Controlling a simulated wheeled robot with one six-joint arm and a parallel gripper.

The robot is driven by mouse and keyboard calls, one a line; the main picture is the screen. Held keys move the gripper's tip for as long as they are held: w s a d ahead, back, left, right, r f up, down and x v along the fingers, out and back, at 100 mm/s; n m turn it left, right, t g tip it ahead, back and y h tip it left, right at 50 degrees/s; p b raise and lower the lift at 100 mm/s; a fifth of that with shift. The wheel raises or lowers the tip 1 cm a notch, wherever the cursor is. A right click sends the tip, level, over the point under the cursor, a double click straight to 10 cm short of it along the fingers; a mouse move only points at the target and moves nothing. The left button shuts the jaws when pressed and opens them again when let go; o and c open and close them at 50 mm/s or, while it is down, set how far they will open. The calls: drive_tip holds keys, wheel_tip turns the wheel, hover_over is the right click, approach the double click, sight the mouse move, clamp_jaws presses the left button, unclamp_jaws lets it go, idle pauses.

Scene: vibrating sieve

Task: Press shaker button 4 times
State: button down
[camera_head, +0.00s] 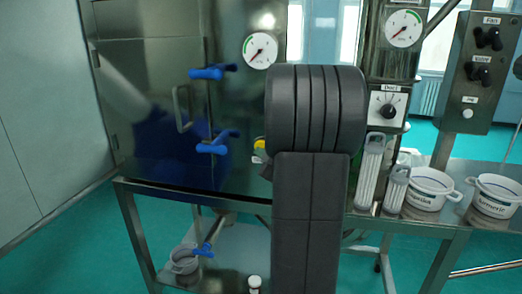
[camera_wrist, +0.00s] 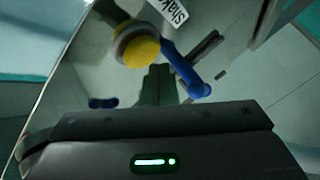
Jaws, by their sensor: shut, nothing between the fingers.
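The yellow shaker button (camera_wrist: 136,48) sits in a grey round collar on the shiny metal panel in the wrist view. The fingers are hidden behind my arm in the head view.
Blue handles (camera_head: 212,72) stick out of the metal cabinet left of the button; one blue handle (camera_wrist: 188,72) is close to my fingers. Right are a dial box (camera_head: 387,107), sieve tubes (camera_head: 370,170), white pots (camera_head: 430,187) and a control box (camera_head: 482,70).

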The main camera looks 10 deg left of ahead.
drive_tip(key=shift+s, duration=0.1)
drive_tip(key=s+b, duration=0.1)
drive_tip(key=s, duration=0.4)
drive_tip(key=shift+a+b, duration=0.1)
drive_tip(key=shift+b, duration=0.25)
idle(2.5)
drive_tip(key=s+p, duration=0.1)
drive_tip(key=s, duration=0.2)
drive_tip(key=shift+s+a, duration=0.1)
drive_tip(key=shift+s, duration=0.3)
drive_tip(key=w+p, duration=0.2)
drive_tip(key=w, duration=0.6)
drive_tip(key=shift+w, duration=0.4)
